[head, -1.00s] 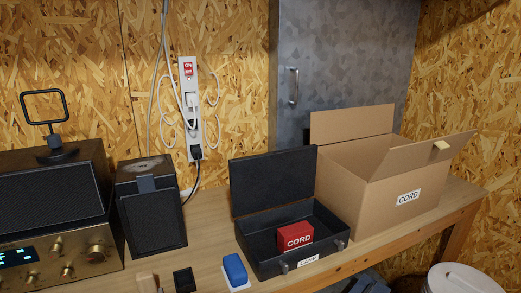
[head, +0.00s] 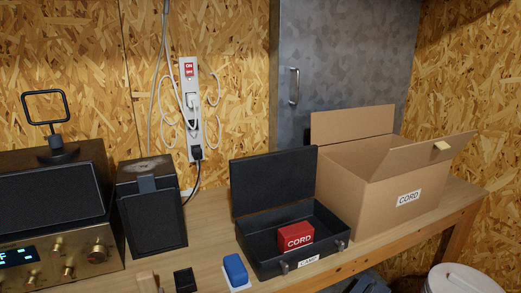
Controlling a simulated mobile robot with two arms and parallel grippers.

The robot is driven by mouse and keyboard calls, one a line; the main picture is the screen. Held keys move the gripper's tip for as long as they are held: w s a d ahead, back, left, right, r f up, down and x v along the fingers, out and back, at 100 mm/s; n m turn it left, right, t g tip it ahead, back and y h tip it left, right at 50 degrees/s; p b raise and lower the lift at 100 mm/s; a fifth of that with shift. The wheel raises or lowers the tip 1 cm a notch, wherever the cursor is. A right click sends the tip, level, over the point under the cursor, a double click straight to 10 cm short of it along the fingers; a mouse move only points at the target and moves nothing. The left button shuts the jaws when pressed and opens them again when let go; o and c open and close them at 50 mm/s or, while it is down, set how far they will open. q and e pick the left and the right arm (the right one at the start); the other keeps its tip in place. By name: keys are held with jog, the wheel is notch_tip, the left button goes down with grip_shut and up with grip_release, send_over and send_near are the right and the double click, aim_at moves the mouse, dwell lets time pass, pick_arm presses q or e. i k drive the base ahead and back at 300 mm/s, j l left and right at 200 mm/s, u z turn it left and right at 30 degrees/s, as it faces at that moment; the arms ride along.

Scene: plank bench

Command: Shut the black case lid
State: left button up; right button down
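The black case (head: 262,262) stands on the wooden bench with its lid (head: 272,181) raised upright at the back. A label is on its front face, between two latches. Neither of my grippers is in the head view.
An open cardboard box (head: 385,205) marked CORD stands close on the right of the case. A blue object (head: 235,269) lies on a white pad just left of it. A black speaker (head: 151,210) and a radio (head: 60,220) stand further left. A power strip (head: 191,110) hangs behind.

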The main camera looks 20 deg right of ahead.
aim_at(262, 181)
jog(key=i+l+u, duration=0.35)
jog(key=l+u, duration=0.15)
jog(key=i+l+u, duration=0.1)
jog(key=l+u, duration=0.15)
jog(key=l, duration=0.1)
